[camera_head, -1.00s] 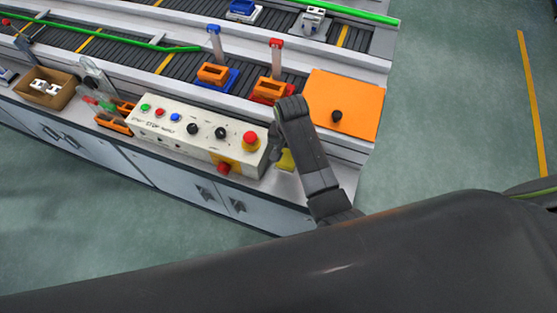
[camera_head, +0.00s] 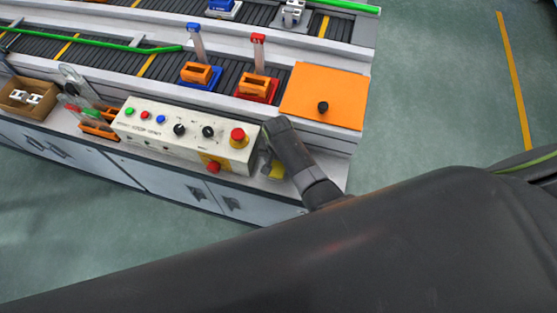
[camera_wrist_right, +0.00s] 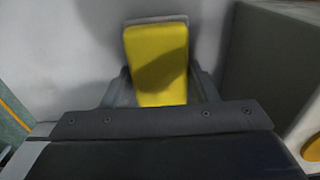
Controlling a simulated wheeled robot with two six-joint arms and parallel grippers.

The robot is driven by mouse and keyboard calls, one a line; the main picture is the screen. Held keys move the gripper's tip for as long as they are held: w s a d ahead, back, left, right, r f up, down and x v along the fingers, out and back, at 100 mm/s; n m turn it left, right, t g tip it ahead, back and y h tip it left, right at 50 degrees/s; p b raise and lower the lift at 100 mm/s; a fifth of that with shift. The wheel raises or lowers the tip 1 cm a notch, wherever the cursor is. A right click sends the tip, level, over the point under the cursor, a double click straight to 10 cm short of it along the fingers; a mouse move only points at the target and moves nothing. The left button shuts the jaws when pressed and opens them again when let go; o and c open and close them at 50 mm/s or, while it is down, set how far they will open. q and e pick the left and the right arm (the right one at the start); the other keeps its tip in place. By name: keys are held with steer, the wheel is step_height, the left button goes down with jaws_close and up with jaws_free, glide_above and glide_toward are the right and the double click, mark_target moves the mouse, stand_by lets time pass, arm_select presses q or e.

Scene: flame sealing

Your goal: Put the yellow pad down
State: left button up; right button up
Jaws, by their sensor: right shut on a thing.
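The yellow pad (camera_head: 272,170) is at my right gripper (camera_head: 268,160), low over the pale worktop (camera_head: 332,178) just right of the control panel (camera_head: 183,138). In the right wrist view the yellow pad (camera_wrist_right: 157,64) stands between the two grey fingers of my right gripper (camera_wrist_right: 162,88), which are shut on it. A shadow falls across its face. A thin pale edge shows at its far end. Whether the pad touches the worktop I cannot tell. My left gripper is not in view.
The control panel with a red button (camera_head: 237,135) stands close on the left. An orange plate with a black knob (camera_head: 323,107) lies behind my arm. Orange blocks on blue and red bases sit on the conveyor (camera_head: 140,63). A brown box (camera_head: 28,97) stands far left.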

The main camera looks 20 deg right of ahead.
steer(key=shift+f, duration=0.15)
steer(key=o, duration=1.3)
steer(key=shift+c, duration=0.2)
step_height(320, 180, up, 7)
steer(key=p, duration=0.7)
steer(key=shift+s+a, duration=0.1)
step_height(320, 180, up, 3)
steer(key=shift+a+p, duration=0.1)
steer(key=shift+p, duration=0.6)
steer(key=shift+r, duration=1.1)
